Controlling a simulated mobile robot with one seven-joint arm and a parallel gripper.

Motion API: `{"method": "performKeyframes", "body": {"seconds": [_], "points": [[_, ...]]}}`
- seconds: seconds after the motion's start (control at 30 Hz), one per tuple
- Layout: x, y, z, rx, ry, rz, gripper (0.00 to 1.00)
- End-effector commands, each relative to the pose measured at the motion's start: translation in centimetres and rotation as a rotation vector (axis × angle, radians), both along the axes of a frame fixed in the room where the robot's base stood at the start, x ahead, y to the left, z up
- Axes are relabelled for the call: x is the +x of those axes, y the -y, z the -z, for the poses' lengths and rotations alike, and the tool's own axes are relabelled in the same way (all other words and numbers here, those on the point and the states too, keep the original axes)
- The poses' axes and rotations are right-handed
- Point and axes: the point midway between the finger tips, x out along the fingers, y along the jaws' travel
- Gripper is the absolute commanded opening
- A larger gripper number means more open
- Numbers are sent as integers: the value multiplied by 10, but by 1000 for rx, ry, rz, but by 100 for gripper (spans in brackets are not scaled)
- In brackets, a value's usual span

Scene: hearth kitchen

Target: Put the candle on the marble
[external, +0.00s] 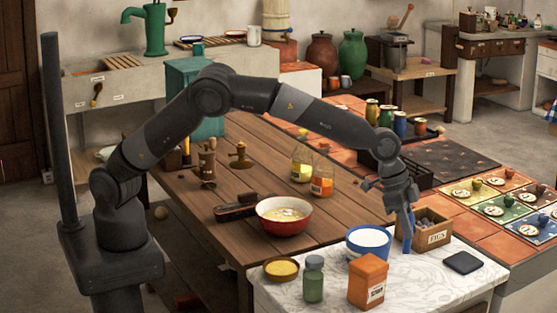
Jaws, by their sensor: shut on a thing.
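My gripper (405,209) points down over the marble (431,278), a pale veined top at the front right. It is shut on a slim blue upright thing that looks like the candle (406,234). The candle's lower end is at or just above the marble, between the blue-rimmed white bowl and the wooden box; I cannot tell whether it touches. The fingers are small here and partly merge with the candle.
Close around my gripper stand a blue-rimmed bowl (369,243), a wooden box (433,228) and a dark flat square (464,262). An orange box (368,281), green jar (313,279) and small yellow-filled bowl (281,269) stand left. The marble's front right is clear.

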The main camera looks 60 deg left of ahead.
Motion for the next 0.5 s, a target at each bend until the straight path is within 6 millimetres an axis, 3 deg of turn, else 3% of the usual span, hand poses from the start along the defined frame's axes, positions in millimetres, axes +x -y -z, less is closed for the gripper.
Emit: {"method": "performKeyframes", "body": {"seconds": [0.3,0.5], "points": [[0,-1,54,1,-2,-2,0],[0,0,74,1,-1,-1,0]]}}
